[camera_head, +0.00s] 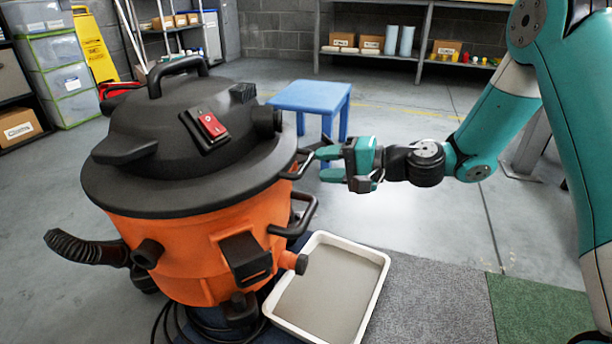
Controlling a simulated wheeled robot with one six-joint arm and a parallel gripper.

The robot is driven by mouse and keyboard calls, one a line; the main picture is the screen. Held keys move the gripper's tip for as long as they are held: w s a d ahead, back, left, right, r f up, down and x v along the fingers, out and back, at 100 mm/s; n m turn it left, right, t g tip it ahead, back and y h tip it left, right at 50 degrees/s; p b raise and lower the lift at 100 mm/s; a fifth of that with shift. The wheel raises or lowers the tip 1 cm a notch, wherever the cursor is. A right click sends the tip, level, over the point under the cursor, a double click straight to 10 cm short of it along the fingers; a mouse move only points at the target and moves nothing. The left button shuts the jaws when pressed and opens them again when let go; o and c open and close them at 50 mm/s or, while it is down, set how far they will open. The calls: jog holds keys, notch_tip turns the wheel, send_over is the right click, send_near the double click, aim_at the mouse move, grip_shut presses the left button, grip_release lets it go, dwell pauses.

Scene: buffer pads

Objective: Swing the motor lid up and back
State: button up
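The motor lid (165,140) is the black domed top of an orange drum vacuum (195,250). It lies flat and closed on the drum, with a red switch (211,125) and a black carry handle (178,70) on top. My gripper (330,163) is at the lid's right side, its fingers pointing left, close to a black latch or handle (298,163) at the rim. The fingers look apart with a gap between them. I cannot tell whether they touch the handle.
A white-rimmed tray (374,303) lies on the floor right of the drum. A blue stool (311,97) stands behind my gripper. A black hose (85,248) sticks out at the drum's left. Grey and green mats (540,312) cover the floor at right. Shelves line the back wall.

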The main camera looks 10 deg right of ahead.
aim_at(305, 162)
jog(key=b+x, duration=0.1)
jog(key=x, duration=0.4)
jog(key=shift+b, duration=0.3)
grip_shut()
